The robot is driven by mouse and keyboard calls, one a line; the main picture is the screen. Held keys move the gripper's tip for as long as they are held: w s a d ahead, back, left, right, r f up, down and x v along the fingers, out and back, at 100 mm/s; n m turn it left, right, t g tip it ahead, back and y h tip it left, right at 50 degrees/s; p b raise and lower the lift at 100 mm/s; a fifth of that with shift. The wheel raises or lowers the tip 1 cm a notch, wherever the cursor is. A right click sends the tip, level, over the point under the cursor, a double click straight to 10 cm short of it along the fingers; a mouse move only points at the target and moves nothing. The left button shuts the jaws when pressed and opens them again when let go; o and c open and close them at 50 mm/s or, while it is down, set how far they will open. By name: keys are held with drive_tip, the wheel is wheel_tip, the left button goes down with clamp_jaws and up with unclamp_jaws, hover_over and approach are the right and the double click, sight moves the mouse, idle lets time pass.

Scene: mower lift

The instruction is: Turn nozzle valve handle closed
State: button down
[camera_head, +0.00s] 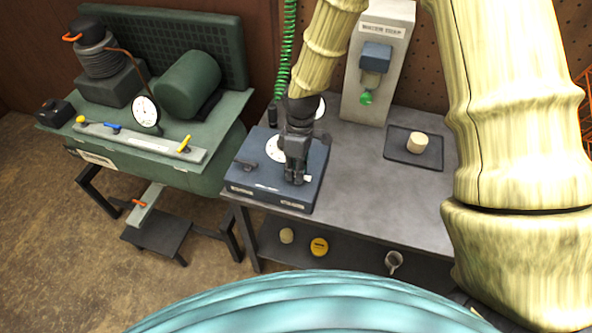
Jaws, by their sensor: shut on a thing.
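My gripper (294,178) points down over the right part of a blue box (262,192) on the grey workbench. Its dark fingers are shut on a small handle on the box, which they mostly hide. A small pale piece (308,178) shows just right of the fingertips; I cannot tell whether it is part of that handle. A dark lever (247,164) stands on the box's left part. A white dial (275,149) is behind the fingers, partly covered. The handle's exact angle cannot be seen.
A grey dispenser (362,98) stands behind on the grey workbench (352,182). A dark tray (398,160) with a cream cylinder (417,143) lies at right. The green compressor bench (225,128) with a gauge (146,111) is left. The bench middle is clear.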

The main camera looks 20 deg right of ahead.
drive_tip(key=c, duration=1.5)
unclamp_jaws()
drive_tip(key=shift+r, duration=0.1)
wheel_tip(320, 180, up, 12)
drive_tip(key=w+d, duration=0.1)
drive_tip(key=w, duration=0.1)
drive_tip(key=shift+d+f, duration=0.2)
drive_tip(key=shift+d, duration=0.05)
